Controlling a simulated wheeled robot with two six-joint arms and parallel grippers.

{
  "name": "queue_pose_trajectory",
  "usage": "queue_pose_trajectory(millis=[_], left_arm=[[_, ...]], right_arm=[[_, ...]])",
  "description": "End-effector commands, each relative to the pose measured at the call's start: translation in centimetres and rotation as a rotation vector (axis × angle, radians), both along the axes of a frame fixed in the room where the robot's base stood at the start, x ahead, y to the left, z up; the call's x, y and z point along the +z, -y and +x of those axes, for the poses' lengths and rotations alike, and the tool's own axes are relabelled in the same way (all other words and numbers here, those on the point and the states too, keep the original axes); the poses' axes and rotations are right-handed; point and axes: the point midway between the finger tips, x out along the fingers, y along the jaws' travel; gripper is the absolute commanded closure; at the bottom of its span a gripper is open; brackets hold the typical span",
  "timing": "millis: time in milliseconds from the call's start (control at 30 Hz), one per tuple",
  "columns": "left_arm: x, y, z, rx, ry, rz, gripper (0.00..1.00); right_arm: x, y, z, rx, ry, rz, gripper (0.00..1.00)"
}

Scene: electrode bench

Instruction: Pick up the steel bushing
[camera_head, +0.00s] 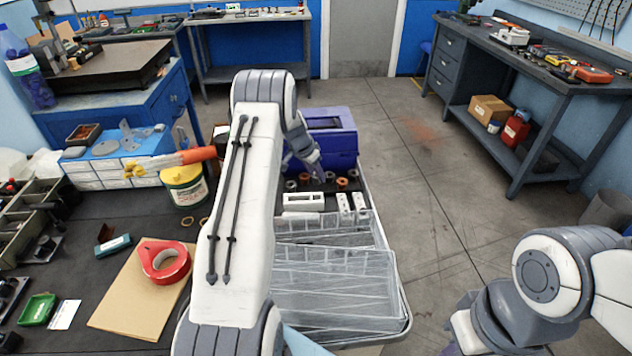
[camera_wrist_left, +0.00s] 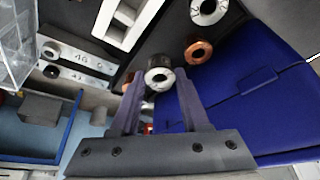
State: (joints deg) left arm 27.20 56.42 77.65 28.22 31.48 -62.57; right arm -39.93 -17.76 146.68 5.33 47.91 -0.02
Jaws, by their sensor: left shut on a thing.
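A steel bushing (camera_wrist_left: 159,78), a short silver ring with a dark bore, sits between the fingertips of my left gripper (camera_wrist_left: 160,84) in the left wrist view. The gripper is shut on it. In the head view my left gripper (camera_head: 318,174) is low over the row of bushings, in front of the purple-blue box, and the held bushing is hard to make out there. Another steel ring (camera_wrist_left: 208,10) and a copper ring (camera_wrist_left: 198,52) lie close by. My right gripper (camera_head: 462,325) is at the lower right of the head view, its fingers not clearly seen.
The purple-blue box (camera_head: 332,138) stands right behind the bushings. White slotted blocks (camera_head: 303,201) and clear trays (camera_head: 335,285) lie nearer. Floor is free to the right.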

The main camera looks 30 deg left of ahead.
Motion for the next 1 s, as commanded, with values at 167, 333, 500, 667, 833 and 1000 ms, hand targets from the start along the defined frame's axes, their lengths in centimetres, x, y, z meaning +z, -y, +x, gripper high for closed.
queue_pose_trajectory(millis=[167, 333, 500, 667, 833, 1000], left_arm=[[2.5, 2.7, -1.8, -0.002, 0.002, 0.002, 1.00], [4.9, 5.9, -4.1, -0.002, 0.002, 0.002, 1.00], [6.6, 8.2, -5.7, -0.001, 0.002, 0.001, 1.00], [7.4, 9.2, -6.5, -0.001, 0.000, 0.001, 1.00], [7.6, 9.6, -6.7, 0.000, 0.000, 0.000, 1.00], [7.6, 9.6, -6.7, 0.001, 0.000, 0.000, 1.00]], right_arm=[[-1.3, 0.0, 0.0, 0.000, 0.000, 0.000, 1.00], [-2.2, 0.0, 0.0, 0.000, 0.000, 0.000, 1.00], [-2.6, 0.0, 0.0, 0.000, 0.000, 0.000, 1.00], [-2.7, 0.0, 0.0, 0.000, 0.000, 0.000, 1.00], [-2.7, 0.0, 0.0, 0.000, 0.000, 0.000, 1.00], [-2.7, 0.0, 0.0, 0.000, 0.000, 0.000, 1.00]])
